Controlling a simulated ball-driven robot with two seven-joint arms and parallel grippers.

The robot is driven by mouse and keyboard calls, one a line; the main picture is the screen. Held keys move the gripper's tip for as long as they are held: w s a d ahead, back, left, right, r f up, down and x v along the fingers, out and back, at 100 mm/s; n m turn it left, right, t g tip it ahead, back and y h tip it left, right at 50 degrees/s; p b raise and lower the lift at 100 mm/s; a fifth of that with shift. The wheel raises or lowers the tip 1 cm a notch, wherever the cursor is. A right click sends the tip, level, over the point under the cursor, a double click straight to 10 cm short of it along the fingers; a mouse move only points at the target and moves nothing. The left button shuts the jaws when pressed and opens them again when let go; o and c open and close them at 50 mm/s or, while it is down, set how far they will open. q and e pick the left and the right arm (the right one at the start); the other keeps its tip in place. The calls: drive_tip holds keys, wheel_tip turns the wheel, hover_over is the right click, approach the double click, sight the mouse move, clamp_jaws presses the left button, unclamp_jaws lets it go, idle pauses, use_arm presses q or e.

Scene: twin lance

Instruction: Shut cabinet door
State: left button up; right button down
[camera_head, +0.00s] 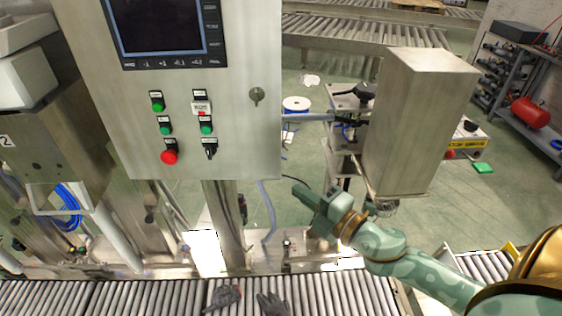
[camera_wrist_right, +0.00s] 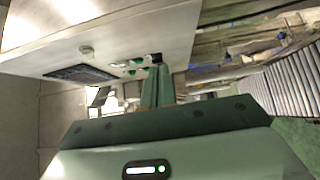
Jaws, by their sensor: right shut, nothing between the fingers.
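The steel cabinet (camera_head: 225,60) stands at the upper left in the head view. Its front carries a dark screen (camera_head: 160,25), green and red buttons and a keyhole (camera_head: 256,96). That front also shows at a steep slant in the right wrist view (camera_wrist_right: 130,38). I cannot tell whether the door is fully shut or ajar. My right gripper (camera_head: 300,190) is shut and empty, below and right of the cabinet's lower right corner, pointing up-left. Its fingers also show in the wrist view (camera_wrist_right: 157,75), appearing close to the button side. Contact with the cabinet cannot be told. My left gripper is out of view.
A tall steel box (camera_head: 410,125) stands just above my right forearm. A roller conveyor (camera_head: 130,298) crosses the front, with dark gloves (camera_head: 270,303) on it. A post (camera_head: 225,225) is under the cabinet. Green floor (camera_head: 305,155) shows between cabinet and box.

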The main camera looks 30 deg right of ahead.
drive_tip(key=x, duration=0.3)
drive_tip(key=d+x, duration=0.1)
drive_tip(key=x, duration=0.3)
drive_tip(key=d+x, duration=0.1)
drive_tip(key=x, duration=0.2)
drive_tip(key=shift+w+a, duration=0.1)
drive_tip(key=shift+w, duration=0.4)
drive_tip(key=shift+w+d, duration=0.3)
drive_tip(key=shift+w, duration=0.1)
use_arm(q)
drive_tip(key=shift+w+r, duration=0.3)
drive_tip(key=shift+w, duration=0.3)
